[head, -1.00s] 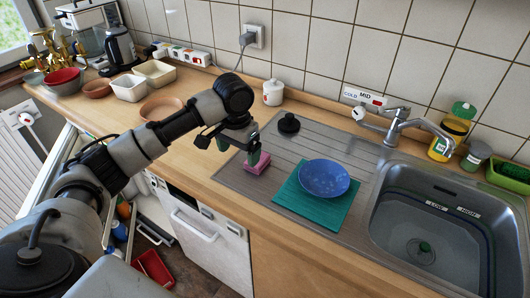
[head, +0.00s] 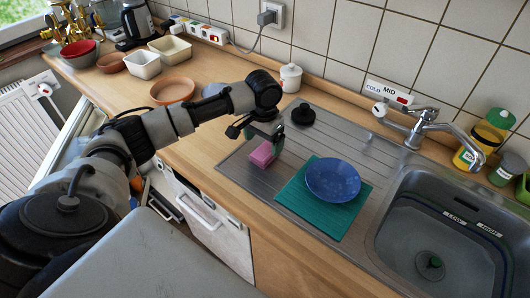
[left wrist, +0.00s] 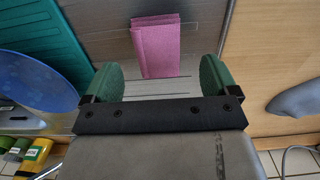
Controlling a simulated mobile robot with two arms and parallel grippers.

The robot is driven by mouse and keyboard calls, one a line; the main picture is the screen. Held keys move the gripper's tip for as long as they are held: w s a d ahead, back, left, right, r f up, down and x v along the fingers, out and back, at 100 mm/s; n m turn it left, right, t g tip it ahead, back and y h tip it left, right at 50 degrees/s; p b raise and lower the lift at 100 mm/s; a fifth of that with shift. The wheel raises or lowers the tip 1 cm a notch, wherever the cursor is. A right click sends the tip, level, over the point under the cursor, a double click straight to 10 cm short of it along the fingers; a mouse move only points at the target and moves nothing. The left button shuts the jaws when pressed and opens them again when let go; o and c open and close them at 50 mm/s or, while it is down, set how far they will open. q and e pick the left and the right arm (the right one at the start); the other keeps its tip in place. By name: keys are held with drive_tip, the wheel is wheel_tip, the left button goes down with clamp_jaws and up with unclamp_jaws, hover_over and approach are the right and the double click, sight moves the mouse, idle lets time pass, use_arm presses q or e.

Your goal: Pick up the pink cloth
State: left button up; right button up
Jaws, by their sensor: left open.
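The pink cloth (head: 262,154) is a small folded block on the ribbed steel drainboard, near its left front edge. It also shows in the left wrist view (left wrist: 156,48), lying beyond and between my fingertips. My left gripper (head: 268,134) is just above and behind the cloth in the head view, with its green fingers apart. In the left wrist view the left gripper (left wrist: 160,78) is open, with a finger on either side and nothing held. I cannot tell whether a finger touches the cloth. My right gripper is not in view.
A blue plate (head: 333,180) rests on a teal mat (head: 342,218) right of the cloth. A black stopper-like object (head: 303,115) stands behind it. The sink (head: 455,245) and tap (head: 430,125) are at right. Bowls (head: 172,92) and a white jar (head: 290,78) stand on the counter.

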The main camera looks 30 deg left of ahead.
sight(265, 151)
use_arm(q)
wheel_tip(265, 151, down, 3)
drive_tip(key=shift+d+r, duration=0.15)
drive_tip(key=shift+r, duration=0.05)
drive_tip(key=shift+f, duration=0.55)
drive_tip(key=shift+w, duration=0.1)
drive_tip(key=c, duration=1)
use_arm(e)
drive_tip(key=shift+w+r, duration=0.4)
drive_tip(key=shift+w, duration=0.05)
use_arm(q)
drive_tip(key=shift+r, duration=0.1)
